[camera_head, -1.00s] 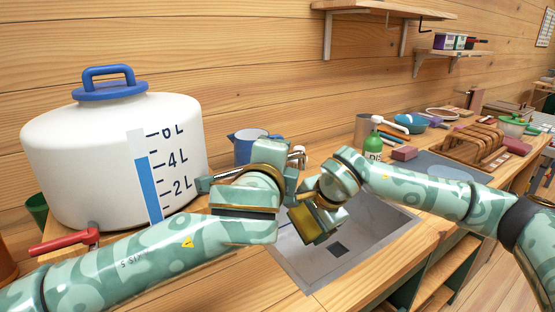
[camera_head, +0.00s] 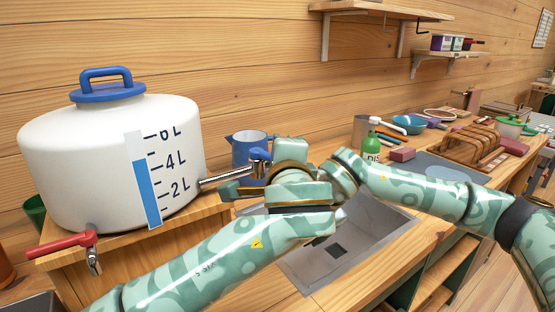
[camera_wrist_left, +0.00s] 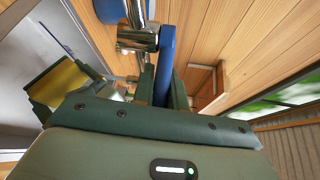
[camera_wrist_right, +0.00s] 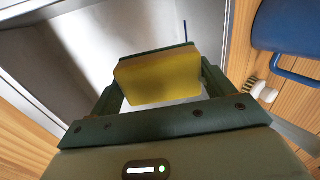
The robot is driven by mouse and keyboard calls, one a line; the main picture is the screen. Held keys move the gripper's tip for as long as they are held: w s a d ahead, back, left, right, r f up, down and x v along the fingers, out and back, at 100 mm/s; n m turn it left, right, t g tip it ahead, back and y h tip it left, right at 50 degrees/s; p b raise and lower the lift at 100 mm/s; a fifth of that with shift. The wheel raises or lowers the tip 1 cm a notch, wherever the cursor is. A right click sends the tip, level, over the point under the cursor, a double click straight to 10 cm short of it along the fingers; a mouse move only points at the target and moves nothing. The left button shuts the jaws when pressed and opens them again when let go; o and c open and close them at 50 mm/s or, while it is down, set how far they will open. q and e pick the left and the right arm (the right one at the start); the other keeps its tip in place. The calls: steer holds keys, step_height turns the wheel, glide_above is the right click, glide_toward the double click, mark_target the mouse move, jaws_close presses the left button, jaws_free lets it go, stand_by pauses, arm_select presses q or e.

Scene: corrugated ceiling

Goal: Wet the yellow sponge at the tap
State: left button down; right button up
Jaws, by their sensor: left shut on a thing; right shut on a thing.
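A chrome tap (camera_head: 222,178) with a blue lever (camera_head: 258,154) sticks out from the right side of the white water tank. My left gripper (camera_wrist_left: 164,85) is shut on the blue lever (camera_wrist_left: 166,50), with the chrome tap body (camera_wrist_left: 137,38) just beyond. In the head view my left arm hides my right gripper and the sponge. My right gripper (camera_wrist_right: 160,85) is shut on the yellow sponge (camera_wrist_right: 158,80), held above the grey sink. The sponge also shows at the left of the left wrist view (camera_wrist_left: 60,84). A thin blue line shows beyond it; I cannot tell what it is.
The white tank (camera_head: 85,160) stands on a wooden stand. A red-levered tap (camera_head: 62,244) is at its front left. A blue jug (camera_head: 245,145) is behind the blue lever.

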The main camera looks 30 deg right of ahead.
arm_select(q)
steer(key=shift+f, duration=0.1)
steer(key=c, duration=1.4)
jaws_free()
steer(key=v, duration=1.2)
steer(key=shift+f, duration=0.1)
